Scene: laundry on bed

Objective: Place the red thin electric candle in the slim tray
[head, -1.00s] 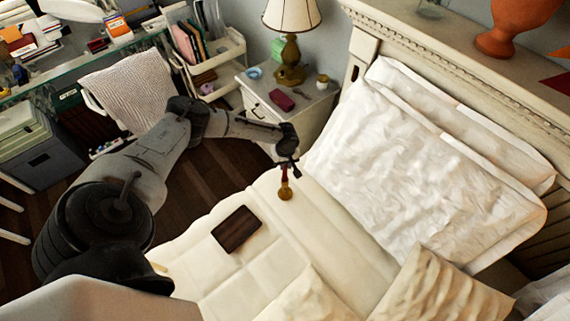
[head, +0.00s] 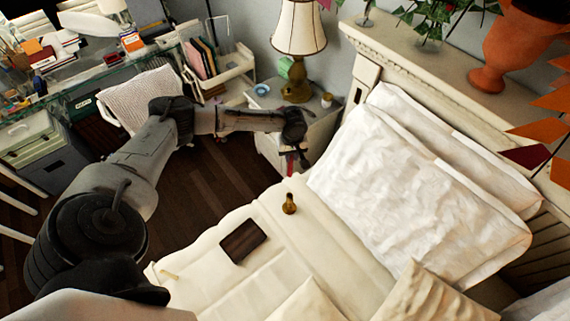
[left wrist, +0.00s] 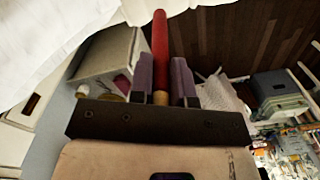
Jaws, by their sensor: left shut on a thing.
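My left gripper (head: 296,148) is shut on the red thin candle (head: 290,163), near the nightstand side of the bed. In the left wrist view the red candle (left wrist: 160,45) sticks out lengthwise between the two fingers, with a gold-coloured end near the palm. A slim dark brown rectangular tray (head: 243,241) lies flat on the bed, below and left of the gripper in the head view. It looks empty. A small brass candle holder (head: 289,204) stands on the bed, apart from the candle. My right gripper is not in view.
A nightstand (head: 262,97) with a lamp (head: 298,35) stands behind the gripper. White pillows (head: 425,185) fill the bed's head end, and cushions lie at the front. The bed (head: 200,262) around the tray is mostly clear.

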